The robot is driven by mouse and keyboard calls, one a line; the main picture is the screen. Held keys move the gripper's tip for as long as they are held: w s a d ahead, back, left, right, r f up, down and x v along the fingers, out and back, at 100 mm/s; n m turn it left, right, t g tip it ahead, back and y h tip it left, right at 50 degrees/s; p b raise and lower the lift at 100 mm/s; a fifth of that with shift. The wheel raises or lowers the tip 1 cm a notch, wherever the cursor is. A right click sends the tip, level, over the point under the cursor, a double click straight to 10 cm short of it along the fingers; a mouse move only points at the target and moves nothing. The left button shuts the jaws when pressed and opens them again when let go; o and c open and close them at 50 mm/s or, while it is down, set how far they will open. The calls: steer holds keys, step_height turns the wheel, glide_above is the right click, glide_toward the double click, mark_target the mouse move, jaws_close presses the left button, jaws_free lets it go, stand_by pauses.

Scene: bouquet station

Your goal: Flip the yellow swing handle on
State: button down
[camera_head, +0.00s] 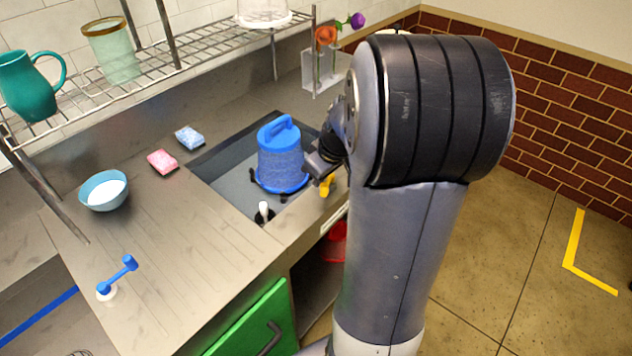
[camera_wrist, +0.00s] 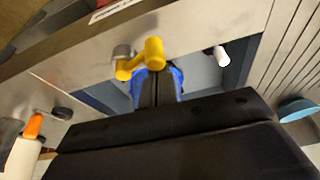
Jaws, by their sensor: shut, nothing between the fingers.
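The yellow swing handle (camera_head: 327,186) is mounted at the sink's front edge, to the right of the blue bucket-like vessel (camera_head: 281,160). In the wrist view the yellow handle (camera_wrist: 140,60) shows close up, with a round knob end and a grey metal pivot at its left. My gripper (camera_head: 318,170) is at the handle, next to the blue vessel, mostly hidden behind my arm. In the wrist view my gripper (camera_wrist: 155,88) is shut with nothing in it, its tips just below the handle. I cannot tell whether they touch it.
A blue swing handle (camera_head: 118,278) stands on the counter at left. A white-topped peg (camera_head: 264,211) is at the sink's front corner. A bowl (camera_head: 104,190), a pink sponge (camera_head: 162,161) and a blue sponge (camera_head: 189,137) lie on the counter. A wire rack (camera_head: 190,50) hangs above.

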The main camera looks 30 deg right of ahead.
steer(key=n+b, duration=0.1)
steer(key=s+n+b, duration=0.1)
steer(key=shift+d+f+n+y, duration=0.2)
steer(key=shift+d+n+y, duration=0.2)
steer(key=n, duration=0.1)
steer(key=n+g+b, duration=0.1)
steer(key=shift+s+d+r+n+y, duration=0.1)
steer(key=shift+s+d+n+y, duration=0.2)
steer(key=shift+s+d+n, duration=0.1)
steer(key=n, duration=0.1)
steer(key=d+n, duration=0.1)
steer(key=n, duration=0.1)
steer(key=n+g+y, duration=0.1)
steer(key=shift+s+d+r+n+b, duration=0.1)
steer(key=shift+s+d+n+b, duration=0.2)
steer(key=shift+s+d+b, duration=0.1)
steer(key=shift+d, duration=0.3)
steer(key=shift+w+a, duration=0.2)
steer(key=shift+a, duration=0.2)
steer(key=a, duration=0.3)
steer(key=shift+w, duration=0.4)
steer(key=v, duration=1)
